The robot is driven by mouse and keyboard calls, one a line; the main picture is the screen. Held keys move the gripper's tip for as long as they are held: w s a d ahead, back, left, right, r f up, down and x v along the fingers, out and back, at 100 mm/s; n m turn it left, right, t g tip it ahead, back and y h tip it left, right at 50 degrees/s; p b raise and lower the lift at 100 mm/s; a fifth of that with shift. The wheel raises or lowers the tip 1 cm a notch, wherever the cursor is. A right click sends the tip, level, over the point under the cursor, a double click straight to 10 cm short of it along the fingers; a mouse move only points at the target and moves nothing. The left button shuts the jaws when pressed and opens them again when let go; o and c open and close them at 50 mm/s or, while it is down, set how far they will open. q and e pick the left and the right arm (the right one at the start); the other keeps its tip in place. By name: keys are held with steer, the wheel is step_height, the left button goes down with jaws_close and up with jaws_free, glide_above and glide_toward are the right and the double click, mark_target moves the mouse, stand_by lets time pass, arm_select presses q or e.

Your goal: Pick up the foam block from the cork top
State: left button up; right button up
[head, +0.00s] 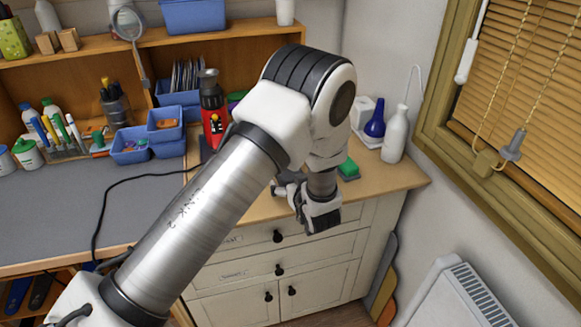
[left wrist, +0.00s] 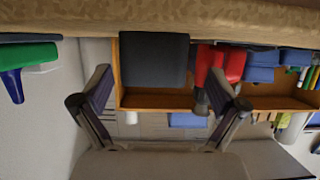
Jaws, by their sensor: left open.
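A dark grey block, which I take to be the foam block (left wrist: 153,60), stands on the cork top (left wrist: 215,30) in the left wrist view, which is upside down. It appears between my two fingers but beyond them, with no contact visible. In the head view the block is hidden behind my left arm; the cork top (head: 385,180) shows there on the drawer cabinet. My left gripper (head: 305,205) is at the cabinet's front edge, and it also shows in the left wrist view (left wrist: 162,90), open and empty. My right gripper is in neither view.
A red tool (head: 212,110) stands left of my arm, close beside the block in the wrist view. A green item (head: 348,168), a blue bottle (head: 375,120) and a white bottle (head: 396,135) are to the right. Blue bins (head: 165,125) line the back.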

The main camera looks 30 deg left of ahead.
arm_select(q)
steer(key=x, duration=0.3)
steer(key=p+x, duration=0.1)
steer(key=x, duration=0.1)
steer(key=shift+w+d+f, duration=0.2)
steer(key=shift+w+f, duration=0.05)
steer(key=shift+f, duration=0.05)
steer(key=shift+s+r, duration=0.2)
steer(key=shift+c, duration=1)
steer(key=shift+s+d+r, duration=0.1)
steer(key=shift+s+r, duration=0.05)
steer(key=shift+s, duration=0.05)
steer(key=c, duration=1)
steer(key=shift+c, duration=0.2)
